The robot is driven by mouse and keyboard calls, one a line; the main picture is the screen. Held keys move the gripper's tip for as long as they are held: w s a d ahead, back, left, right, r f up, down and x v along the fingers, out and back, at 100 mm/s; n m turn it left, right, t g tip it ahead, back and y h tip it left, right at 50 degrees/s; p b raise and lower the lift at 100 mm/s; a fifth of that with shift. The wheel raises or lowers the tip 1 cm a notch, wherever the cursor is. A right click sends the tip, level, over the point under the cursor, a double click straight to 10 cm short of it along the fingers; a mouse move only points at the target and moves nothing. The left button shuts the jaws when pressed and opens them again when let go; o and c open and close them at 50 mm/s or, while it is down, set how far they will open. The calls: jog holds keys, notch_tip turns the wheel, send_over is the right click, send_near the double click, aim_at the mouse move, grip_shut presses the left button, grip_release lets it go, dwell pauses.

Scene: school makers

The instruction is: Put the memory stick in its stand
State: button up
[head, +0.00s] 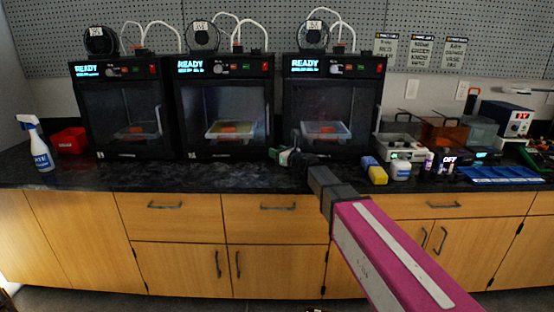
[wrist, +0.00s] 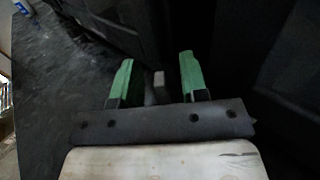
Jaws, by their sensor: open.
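My gripper (head: 284,155) is over the counter in front of the right-hand printer in the head view. In the wrist view its two green fingers stand apart, and my gripper (wrist: 157,62) is open. A small pale grey block (wrist: 158,78) shows between the fingers in the wrist view. It may be the memory stick, but it is too small and dark to be sure, and I cannot tell whether it touches a finger. I cannot make out the stand in either view; my arm hides part of the counter.
Three black printers (head: 124,108) line the back of the dark counter (head: 200,174). A spray bottle (head: 37,145) and red bin (head: 69,140) stand at left. A yellow-capped bottle (head: 375,171), a white jar (head: 400,169) and a blue tray (head: 505,174) are at right. The left front counter is clear.

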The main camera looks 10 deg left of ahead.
grip_shut()
jog(key=shift+r, duration=0.15)
